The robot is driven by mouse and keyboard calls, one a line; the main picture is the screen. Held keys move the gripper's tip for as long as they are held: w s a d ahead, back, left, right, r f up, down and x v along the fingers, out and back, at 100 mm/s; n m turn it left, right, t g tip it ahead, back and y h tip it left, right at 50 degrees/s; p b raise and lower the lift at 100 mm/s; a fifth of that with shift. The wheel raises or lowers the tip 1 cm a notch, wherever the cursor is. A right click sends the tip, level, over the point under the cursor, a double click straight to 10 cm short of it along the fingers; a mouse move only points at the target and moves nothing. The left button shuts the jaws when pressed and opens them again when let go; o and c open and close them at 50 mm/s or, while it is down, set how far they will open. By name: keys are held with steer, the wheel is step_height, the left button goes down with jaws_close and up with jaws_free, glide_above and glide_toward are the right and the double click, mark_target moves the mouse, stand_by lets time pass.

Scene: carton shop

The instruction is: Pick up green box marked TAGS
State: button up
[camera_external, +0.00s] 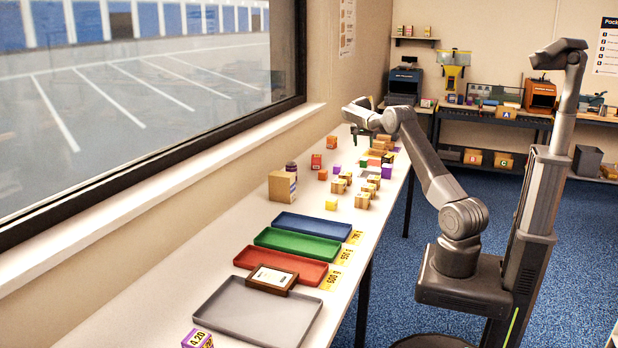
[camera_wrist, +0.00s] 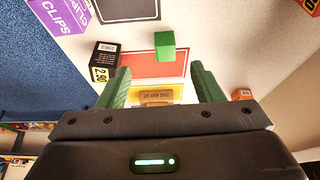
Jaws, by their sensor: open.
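No marking can be read on the faces I see. My gripper (camera_wrist: 160,70) is open and empty, its two green fingers spread apart. The green box lies beyond the fingertips, roughly centred between them and touching neither. In the external view my gripper (camera_external: 362,131) is over the far part of the long table. A small green item (camera_external: 388,158) shows there among the boxes, too small to read.
In the wrist view a purple CLIPS box (camera_wrist: 57,18) and a black box marked 2.90 (camera_wrist: 103,60) stand left of the green box. An orange box (camera_wrist: 241,94) is at right. Blue (camera_external: 312,226), green (camera_external: 298,243), red (camera_external: 255,262) and grey trays (camera_external: 255,310) fill the near table.

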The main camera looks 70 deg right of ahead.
mark_target(363, 160)
steer(key=x, duration=0.8)
steer(key=shift+w+d+f+p, duration=0.1)
steer(key=shift+d+f+p, duration=0.05)
steer(key=shift+p, duration=0.2)
steer(key=shift+w+d+f+p, duration=0.2)
steer(key=shift+d+f+p, duration=0.3)
steer(key=shift+f, duration=0.4)
steer(key=shift+w+d+f+p, duration=0.2)
steer(key=shift+d+f+p, duration=0.1)
steer(key=shift+d+f, duration=0.6)
steer(key=shift+f, duration=0.5)
steer(key=shift+c, duration=0.2)
steer(key=c, duration=1)
